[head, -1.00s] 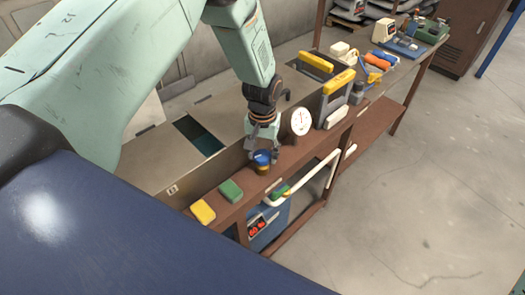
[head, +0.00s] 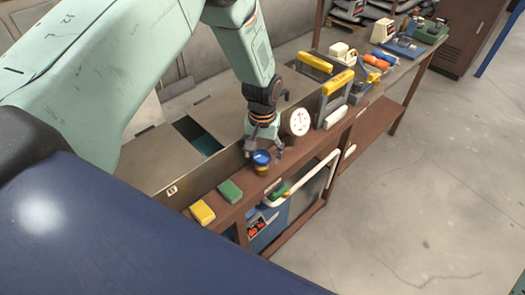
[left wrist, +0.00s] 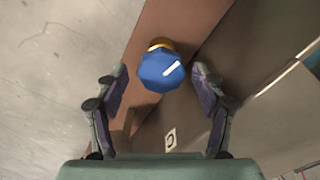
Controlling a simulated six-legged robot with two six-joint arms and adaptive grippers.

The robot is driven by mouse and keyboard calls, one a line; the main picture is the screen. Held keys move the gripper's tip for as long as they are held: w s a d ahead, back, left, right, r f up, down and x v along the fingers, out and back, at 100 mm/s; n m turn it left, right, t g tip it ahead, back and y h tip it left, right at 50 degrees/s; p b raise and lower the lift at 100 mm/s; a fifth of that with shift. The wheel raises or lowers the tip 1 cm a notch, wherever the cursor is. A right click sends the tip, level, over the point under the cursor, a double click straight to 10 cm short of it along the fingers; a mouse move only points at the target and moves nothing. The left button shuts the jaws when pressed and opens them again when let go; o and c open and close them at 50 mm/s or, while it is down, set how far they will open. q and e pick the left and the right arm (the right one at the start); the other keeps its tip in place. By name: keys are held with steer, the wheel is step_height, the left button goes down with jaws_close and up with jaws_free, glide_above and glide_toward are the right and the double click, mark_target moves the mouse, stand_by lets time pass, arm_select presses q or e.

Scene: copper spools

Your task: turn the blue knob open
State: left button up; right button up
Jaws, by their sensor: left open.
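The blue knob (head: 261,157) sits on a yellow base on the brown ledge at the front of the bench. In the left wrist view the knob (left wrist: 161,71) is faceted, with a white mark on its top. My left gripper (head: 263,146) is at the knob from above. In the left wrist view its open fingers (left wrist: 160,82) stand one on each side of the knob, with a gap to each side. My right gripper is not in view.
A green block (head: 230,191) and a yellow block (head: 202,212) lie on the ledge left of the knob. A white dial gauge (head: 299,122) stands close on the right. A white pipe handle (head: 305,180) runs below the ledge.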

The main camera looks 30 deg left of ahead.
mark_target(262, 156)
arm_select(q)
steer(key=shift+r, duration=4)
steer(key=shift+s, duration=0.15)
